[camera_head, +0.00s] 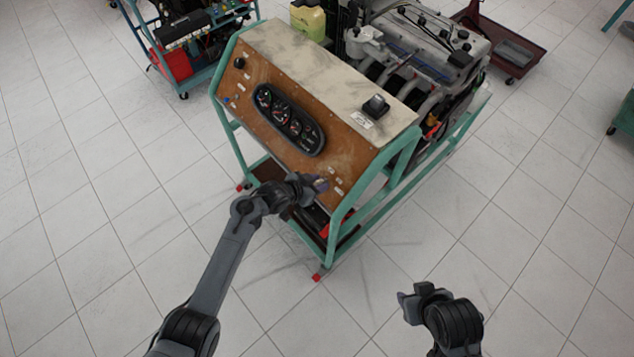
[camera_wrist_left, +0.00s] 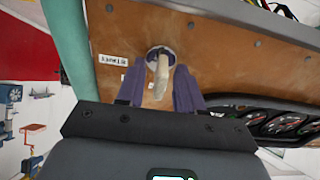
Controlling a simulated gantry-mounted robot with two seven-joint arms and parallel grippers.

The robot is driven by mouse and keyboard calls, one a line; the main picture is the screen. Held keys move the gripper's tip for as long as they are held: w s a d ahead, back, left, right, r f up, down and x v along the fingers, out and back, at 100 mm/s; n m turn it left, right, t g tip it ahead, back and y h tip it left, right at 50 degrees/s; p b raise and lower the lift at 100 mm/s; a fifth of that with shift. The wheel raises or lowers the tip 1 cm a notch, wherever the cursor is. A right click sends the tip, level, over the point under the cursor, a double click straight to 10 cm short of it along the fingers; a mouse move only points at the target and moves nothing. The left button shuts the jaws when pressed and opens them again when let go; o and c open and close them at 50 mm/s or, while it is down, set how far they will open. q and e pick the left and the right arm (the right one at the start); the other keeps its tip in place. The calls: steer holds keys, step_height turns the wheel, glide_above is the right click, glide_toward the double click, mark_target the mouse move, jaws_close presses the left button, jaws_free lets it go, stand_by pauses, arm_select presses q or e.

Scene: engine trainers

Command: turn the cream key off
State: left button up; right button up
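The cream key (camera_wrist_left: 160,77) sticks out of a round lock on the brown panel (camera_wrist_left: 225,60) of the engine trainer, beside a small white label. In the left wrist view, the two purple fingers of my left gripper (camera_wrist_left: 160,88) stand either side of the key, with narrow gaps between them and it. The gripper looks open around the key. In the head view, my left gripper (camera_head: 318,184) is at the panel's lower right part and hides most of the key area. My right gripper (camera_head: 424,291) is over the floor at lower right, away from the trainer; its fingers do not show clearly.
A gauge cluster (camera_head: 288,120) sits on the panel, and a small black device (camera_head: 376,106) is on its top. Green frame tubes (camera_head: 352,214) edge the trainer near my left gripper. The engine (camera_head: 425,50) stands behind. The tiled floor in front is clear.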

arm_select(q)
steer(key=shift+r, duration=0.1)
steer(key=shift+s+a+r, duration=0.15)
steer(key=shift+s+a, duration=0.05)
steer(key=p+v, duration=0.2)
steer(key=v, duration=0.8)
